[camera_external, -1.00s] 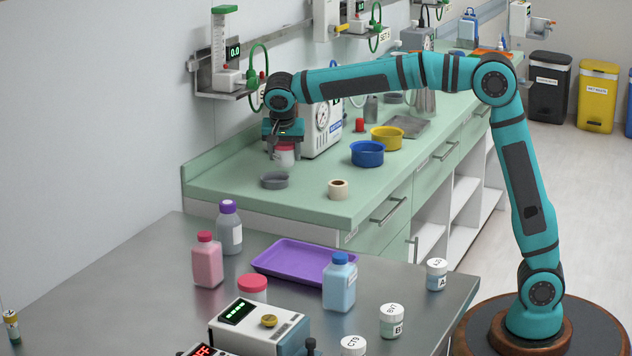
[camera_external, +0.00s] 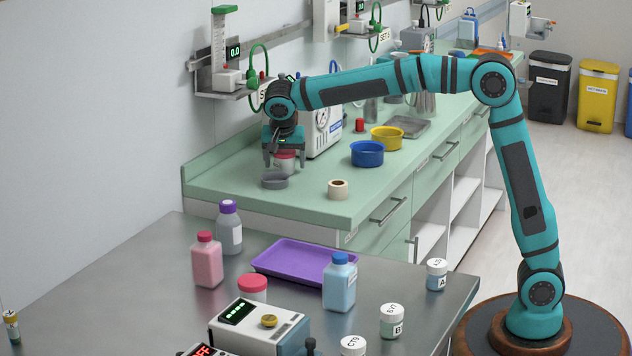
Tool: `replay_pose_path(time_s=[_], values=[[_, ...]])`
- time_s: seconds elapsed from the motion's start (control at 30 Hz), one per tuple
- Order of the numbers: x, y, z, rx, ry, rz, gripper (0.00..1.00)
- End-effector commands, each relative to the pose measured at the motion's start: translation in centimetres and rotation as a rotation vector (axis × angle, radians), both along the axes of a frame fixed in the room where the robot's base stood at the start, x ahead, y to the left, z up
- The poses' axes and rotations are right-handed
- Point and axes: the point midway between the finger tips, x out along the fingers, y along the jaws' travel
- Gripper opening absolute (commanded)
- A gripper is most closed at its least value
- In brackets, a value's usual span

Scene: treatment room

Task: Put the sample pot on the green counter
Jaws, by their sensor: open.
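A small white pot with a red-pink lid (camera_external: 285,163), which looks like the sample pot, appears to stand upright on the green counter (camera_external: 235,187). It is just behind a grey round dish. My gripper (camera_external: 284,160) points down over the pot with its jaws open, one finger on each side of it. Whether a finger touches the pot is too small to tell. Another pot with a red-pink lid (camera_external: 252,288) stands on the steel table, partly hidden by a device.
The grey dish (camera_external: 275,181) is close to the pot, and a tape roll (camera_external: 338,190) lies to the right. A blue bowl (camera_external: 367,154), a yellow bowl (camera_external: 387,138) and a white device (camera_external: 325,135) are nearby. The counter's left end is clear.

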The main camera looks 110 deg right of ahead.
Motion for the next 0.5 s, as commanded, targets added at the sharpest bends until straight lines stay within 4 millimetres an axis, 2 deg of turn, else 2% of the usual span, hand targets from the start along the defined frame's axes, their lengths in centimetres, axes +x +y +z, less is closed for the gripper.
replay_pose_path(time_s=[0.17, 0.5], values=[[0.3, 0.6, 1.8, -0.001, -0.002, 0.000, 0.76], [1.2, 2.9, 7.7, -0.002, -0.001, 0.001, 0.76]])
